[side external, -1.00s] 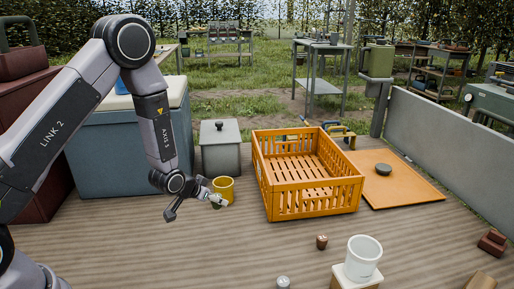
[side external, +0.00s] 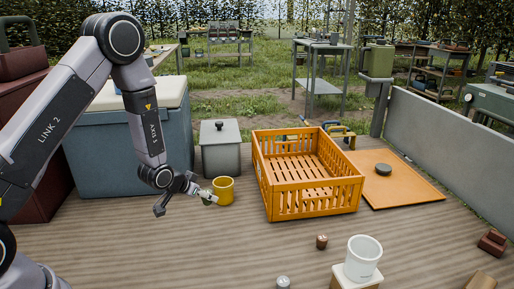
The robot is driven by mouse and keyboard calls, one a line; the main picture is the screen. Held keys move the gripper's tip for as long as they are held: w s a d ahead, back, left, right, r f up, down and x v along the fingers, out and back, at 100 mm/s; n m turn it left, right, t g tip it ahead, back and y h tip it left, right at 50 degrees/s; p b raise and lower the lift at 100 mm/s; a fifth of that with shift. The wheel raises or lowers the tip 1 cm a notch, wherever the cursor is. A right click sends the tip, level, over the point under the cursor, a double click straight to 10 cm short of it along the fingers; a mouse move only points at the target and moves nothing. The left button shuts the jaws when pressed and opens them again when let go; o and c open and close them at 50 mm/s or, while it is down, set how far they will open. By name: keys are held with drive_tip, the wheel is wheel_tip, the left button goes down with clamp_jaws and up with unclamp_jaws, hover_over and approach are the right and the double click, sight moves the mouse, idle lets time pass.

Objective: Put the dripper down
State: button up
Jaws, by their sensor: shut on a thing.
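My gripper (side external: 209,198) is at the left side of the yellow cup (side external: 224,191), low over the deck. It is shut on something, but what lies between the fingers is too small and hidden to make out. The yellow cup is upright and looks as if it stands on the deck; I cannot tell whether the fingers touch it. I cannot clearly pick out a dripper. A white tub (side external: 364,255) sits upright on a small block at the front right, well away from my gripper.
An orange slatted crate (side external: 315,203) stands right of the cup. An orange board (side external: 410,191) with a dark round object (side external: 383,169) lies beyond it. A grey lidded bin (side external: 221,158) and a blue cooler (side external: 118,160) stand behind. The deck in front is mostly clear, with small brown (side external: 321,241) and grey (side external: 283,282) items.

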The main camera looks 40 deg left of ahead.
drive_tip(key=f, duration=1.1)
drive_tip(key=shift+a+f, duration=0.25)
drive_tip(key=shift+f, duration=0.05)
drive_tip(key=shift+f, duration=0.1)
drive_tip(key=o, duration=0.8)
